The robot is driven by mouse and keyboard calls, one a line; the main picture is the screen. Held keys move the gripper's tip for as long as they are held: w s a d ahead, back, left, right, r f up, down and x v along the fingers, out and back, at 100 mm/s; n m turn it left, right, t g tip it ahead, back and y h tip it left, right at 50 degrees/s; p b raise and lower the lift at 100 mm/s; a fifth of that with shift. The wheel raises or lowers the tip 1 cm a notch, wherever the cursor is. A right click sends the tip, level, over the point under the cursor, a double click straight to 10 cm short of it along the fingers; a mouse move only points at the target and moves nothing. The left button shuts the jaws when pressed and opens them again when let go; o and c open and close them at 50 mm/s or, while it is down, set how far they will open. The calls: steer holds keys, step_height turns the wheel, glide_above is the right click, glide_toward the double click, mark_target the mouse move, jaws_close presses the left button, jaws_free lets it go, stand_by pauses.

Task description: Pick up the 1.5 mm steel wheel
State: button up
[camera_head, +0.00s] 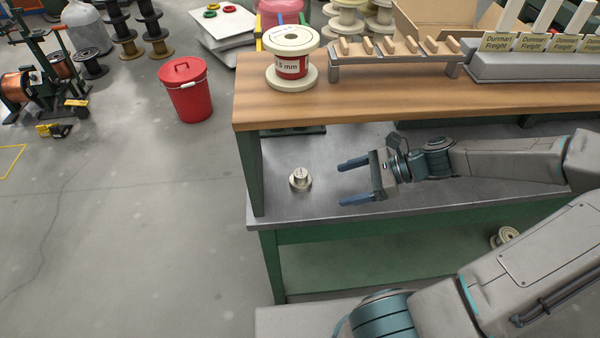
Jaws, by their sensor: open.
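A small round steel piece with a raised hub (300,179) sits on the grey metal worktop (285,211), near its left end. It looks like the steel wheel, but its marking is too small to read. My gripper (355,181) is open and empty, low over the worktop. Its two blue fingers point left at the steel piece, one on the far side and one on the near side, with a clear gap between the tips and the piece. A cream spool with a red label ending in ".5 mm" (291,66) stands on the wooden shelf above; the label's first digit is unclear.
The wooden shelf (330,107) overhangs the back of the worktop, and its green left support (252,172) stands close to the steel piece. A peg rack (395,56) and a grey "Dunmari Freight" holder (520,66) stand on the shelf. A red bucket (187,92) is on the floor.

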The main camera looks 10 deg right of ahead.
mark_target(302, 177)
steer(key=shift+w+d+r+m+t+y, duration=0.5)
steer(key=shift+w+d+r+m+t, duration=0.15)
steer(key=shift+w+r, duration=0.15)
steer(key=shift+w+a, duration=0.15)
steer(key=shift+w, duration=0.1)
steer(key=b+x, duration=0.2)
steer(key=x, duration=1.1)
steer(key=shift+w+a, duration=0.15)
steer(key=shift+c, duration=0.3)
steer(key=c, duration=1)
steer(key=shift+r, duration=0.1)
steer(key=shift+c, duration=0.6)
